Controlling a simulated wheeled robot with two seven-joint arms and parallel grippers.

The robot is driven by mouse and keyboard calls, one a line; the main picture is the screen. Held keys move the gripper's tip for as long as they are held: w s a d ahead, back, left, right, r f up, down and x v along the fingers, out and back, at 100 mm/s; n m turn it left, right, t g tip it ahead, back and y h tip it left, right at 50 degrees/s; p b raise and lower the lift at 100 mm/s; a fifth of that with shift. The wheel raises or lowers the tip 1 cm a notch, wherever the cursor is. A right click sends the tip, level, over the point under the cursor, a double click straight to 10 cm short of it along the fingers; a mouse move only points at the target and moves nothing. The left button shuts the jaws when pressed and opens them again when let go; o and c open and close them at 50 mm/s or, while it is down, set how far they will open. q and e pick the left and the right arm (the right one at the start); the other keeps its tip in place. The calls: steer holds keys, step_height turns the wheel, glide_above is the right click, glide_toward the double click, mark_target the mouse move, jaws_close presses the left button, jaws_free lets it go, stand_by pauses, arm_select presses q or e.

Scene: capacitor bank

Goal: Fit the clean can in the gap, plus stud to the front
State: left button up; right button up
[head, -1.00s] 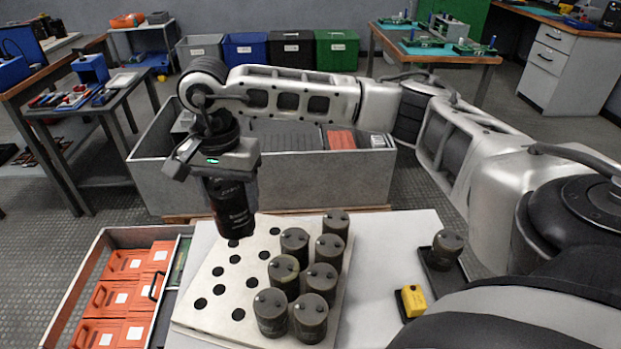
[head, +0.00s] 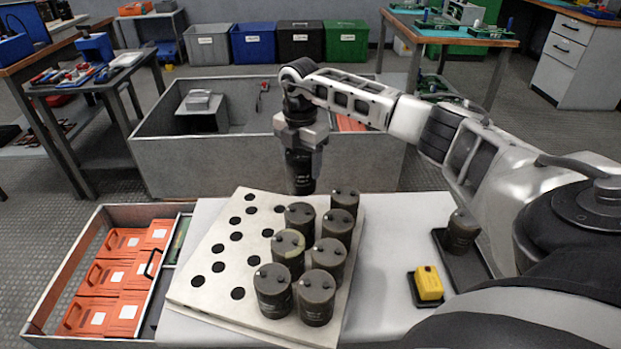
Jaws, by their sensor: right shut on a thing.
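My right gripper (head: 302,140) is shut on a black can (head: 300,175) with faint print on its side. It holds the can upright by the top, at the far edge of the pale perforated plate (head: 205,300). Its lower end hides the far end of the left can column. Its studs are hidden by the gripper. Several dark cans with two studs on top stand in two columns at the plate's right. One can (head: 288,250) has a yellowish-green stain on top. I cannot clearly see the gap. My left gripper is not in view.
Another can (head: 462,232) stands in a dark tray (head: 470,265) at the right. A yellow block (head: 428,283) sits near it. A drawer of orange boxes (head: 120,275) lies left. A grey bin (head: 180,160) stands behind. The plate's left holes are empty.

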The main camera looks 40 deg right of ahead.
steer(key=d+f+m+b, duration=0.1)
steer(key=f+m, duration=0.1)
steer(key=d+f+m+b, duration=0.1)
steer(key=m, duration=0.1)
steer(key=shift+s+d+f, duration=0.1)
steer(key=shift+f, duration=0.3)
steer(key=shift+d+f+m+b, duration=0.1)
steer(key=shift+f+m+b, duration=0.1)
steer(key=shift+m+b, duration=0.15)
step_height(320, 180, down, 3)
steer(key=b, duration=0.3)
steer(key=shift+f, duration=0.1)
steer(key=shift+f+b, duration=1.1)
steer(key=shift+b, duration=0.2)
arm_select(q)
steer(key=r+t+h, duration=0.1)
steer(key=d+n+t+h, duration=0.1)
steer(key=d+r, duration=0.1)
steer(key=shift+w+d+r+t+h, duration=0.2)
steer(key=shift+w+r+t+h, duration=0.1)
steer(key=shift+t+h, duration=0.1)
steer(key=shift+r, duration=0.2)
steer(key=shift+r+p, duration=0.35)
steer(key=shift+p, duration=0.1)
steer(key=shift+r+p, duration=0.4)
steer(key=shift+p, duration=0.05)
arm_select(e)
steer(key=shift+f, duration=0.65)
